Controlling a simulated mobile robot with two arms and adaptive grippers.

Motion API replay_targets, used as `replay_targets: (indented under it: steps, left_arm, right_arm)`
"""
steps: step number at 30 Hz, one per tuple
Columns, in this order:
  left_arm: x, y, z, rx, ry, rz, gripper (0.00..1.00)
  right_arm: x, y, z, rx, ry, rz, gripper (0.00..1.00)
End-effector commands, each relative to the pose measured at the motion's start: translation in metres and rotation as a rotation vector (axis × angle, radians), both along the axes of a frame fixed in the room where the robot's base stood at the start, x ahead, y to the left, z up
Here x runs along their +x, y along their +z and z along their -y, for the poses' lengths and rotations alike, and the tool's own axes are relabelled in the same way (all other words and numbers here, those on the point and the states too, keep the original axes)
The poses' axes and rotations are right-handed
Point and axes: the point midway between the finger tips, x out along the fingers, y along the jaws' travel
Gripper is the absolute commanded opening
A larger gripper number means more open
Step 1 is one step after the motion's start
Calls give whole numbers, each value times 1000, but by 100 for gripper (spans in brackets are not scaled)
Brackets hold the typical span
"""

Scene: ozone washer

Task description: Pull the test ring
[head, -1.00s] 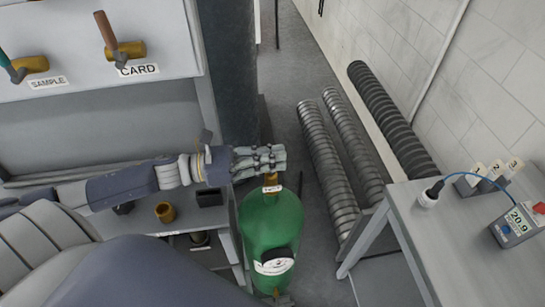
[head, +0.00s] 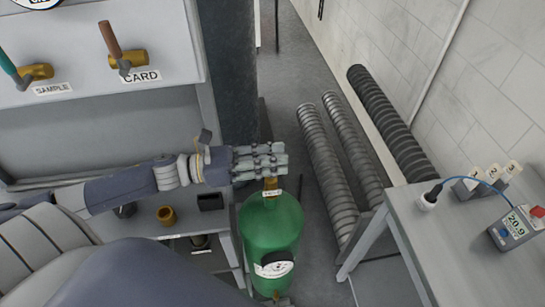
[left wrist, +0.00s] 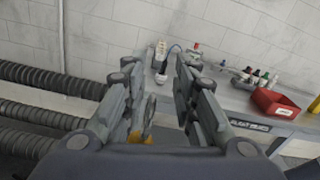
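The green cylinder (head: 271,225) stands upright on the floor, with a brass valve (head: 270,184) and a small white label at its top. My left gripper (head: 275,161) is directly above and behind this valve in the head view and covers part of it. In the left wrist view its two fingers (left wrist: 158,100) are spread apart. A bit of brass (left wrist: 140,137) and a thin grey piece, possibly the ring, show low between them. I cannot tell whether the fingers touch it. The test ring is not clear in the head view. My right gripper is out of view.
A grey table (head: 460,235) with a meter (head: 514,228) stands at the right. Ribbed hoses (head: 328,172) lie along the wall. A panel with SAMPLE and CARD valves (head: 128,60) is at the upper left. A shelf below holds a brass cup (head: 165,215).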

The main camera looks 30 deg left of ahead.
Motion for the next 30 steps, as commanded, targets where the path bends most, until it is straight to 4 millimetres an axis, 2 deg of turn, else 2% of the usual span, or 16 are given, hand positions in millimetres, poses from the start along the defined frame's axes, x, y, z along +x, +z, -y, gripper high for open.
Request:
replay_targets:
  steps: [11,30]
  left_arm:
    - [-8,-2,-12,2,4,-2,27]
    - [-61,-1,-79,1,4,-1,27]
  right_arm:
    - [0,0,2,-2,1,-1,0]
    - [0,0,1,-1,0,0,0]
